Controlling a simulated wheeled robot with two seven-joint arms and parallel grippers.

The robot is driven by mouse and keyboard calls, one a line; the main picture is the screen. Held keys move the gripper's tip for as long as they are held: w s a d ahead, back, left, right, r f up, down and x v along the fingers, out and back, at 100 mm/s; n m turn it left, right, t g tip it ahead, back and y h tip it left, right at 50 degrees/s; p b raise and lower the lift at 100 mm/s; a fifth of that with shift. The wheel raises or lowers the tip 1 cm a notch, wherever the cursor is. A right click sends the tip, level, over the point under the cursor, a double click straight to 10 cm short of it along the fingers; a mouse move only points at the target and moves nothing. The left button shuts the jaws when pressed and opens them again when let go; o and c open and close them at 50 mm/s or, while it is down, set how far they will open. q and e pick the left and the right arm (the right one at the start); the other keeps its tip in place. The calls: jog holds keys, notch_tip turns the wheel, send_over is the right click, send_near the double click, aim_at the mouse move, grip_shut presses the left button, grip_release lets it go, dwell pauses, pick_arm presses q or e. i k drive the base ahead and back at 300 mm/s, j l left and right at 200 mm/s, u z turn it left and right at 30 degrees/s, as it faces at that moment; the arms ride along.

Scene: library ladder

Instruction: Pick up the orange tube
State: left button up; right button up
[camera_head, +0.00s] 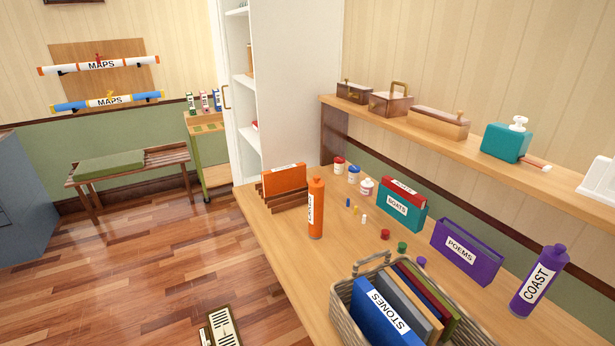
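The orange tube (316,222) stands upright on the wooden desk, near its left edge. It has an orange cap and a white label, turned so that I cannot read it fully. Nothing is touching it that I can see. An orange box (284,178) in a wooden holder stands just behind it to the left.
A wicker basket (343,312) of books stands in front on the desk (285,240). A purple tube (538,282) marked COAST stands at right, near a purple POEMS box (466,250). Small jars and coloured pegs lie behind. A wooden shelf (470,150) overhangs the back.

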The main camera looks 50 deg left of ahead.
aim_at(316, 196)
jog(key=u, duration=1.4)
